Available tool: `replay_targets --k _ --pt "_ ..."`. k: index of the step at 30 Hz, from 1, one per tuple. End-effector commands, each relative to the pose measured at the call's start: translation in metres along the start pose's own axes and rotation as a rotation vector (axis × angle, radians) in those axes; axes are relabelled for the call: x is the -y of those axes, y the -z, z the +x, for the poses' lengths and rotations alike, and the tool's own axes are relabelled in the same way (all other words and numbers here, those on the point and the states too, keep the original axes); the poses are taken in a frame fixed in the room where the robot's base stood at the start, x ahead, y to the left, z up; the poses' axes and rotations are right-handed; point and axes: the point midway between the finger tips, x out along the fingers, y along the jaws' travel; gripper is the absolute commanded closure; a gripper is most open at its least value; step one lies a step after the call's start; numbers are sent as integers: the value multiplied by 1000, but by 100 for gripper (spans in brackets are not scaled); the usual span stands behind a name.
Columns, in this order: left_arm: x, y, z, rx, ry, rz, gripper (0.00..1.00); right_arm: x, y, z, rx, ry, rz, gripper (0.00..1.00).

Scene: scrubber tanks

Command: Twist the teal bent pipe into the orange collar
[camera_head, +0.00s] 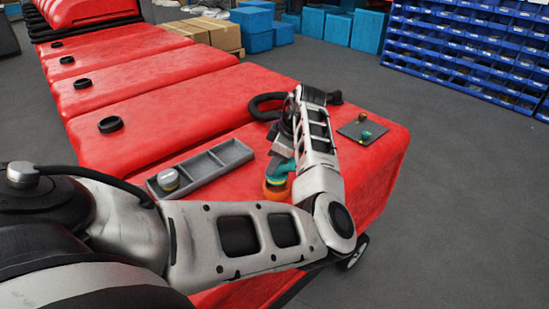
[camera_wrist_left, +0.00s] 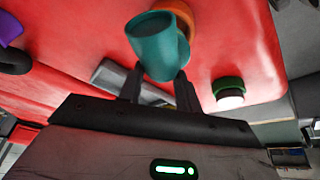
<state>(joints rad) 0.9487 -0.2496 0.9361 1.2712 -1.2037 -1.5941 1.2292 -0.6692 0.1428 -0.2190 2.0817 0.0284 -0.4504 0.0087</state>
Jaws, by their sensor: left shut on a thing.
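The teal bent pipe (camera_head: 284,167) shows in the head view just above the orange collar (camera_head: 276,189), on the red tank top. My left gripper (camera_head: 284,150) is shut on the pipe, partly hidden behind my own arm. In the left wrist view the pipe (camera_wrist_left: 157,46) sits between the fingers, its dark open end facing the camera. The orange collar (camera_wrist_left: 180,11) shows right behind it. The pipe's lower end meets or overlaps the collar; I cannot tell how deep it sits. My right gripper is not in view.
A grey compartment tray (camera_head: 208,166) holds a round jar (camera_head: 168,180) left of the collar. A dark plate (camera_head: 362,131) with small knobs lies right, near the tank's edge. A black hose loop (camera_head: 262,101) lies behind. Red tanks with black caps (camera_head: 110,124) extend far left.

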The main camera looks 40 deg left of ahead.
Motion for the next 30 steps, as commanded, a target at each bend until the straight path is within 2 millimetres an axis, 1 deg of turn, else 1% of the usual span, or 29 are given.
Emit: replay_targets --k 11,21,30 --pt "0 0 0 -1 0 0 90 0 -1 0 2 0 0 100" --pt "1 -3 8 -2 1 1 90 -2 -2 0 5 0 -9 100" --pt "1 -3 9 -1 0 0 90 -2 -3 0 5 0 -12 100"
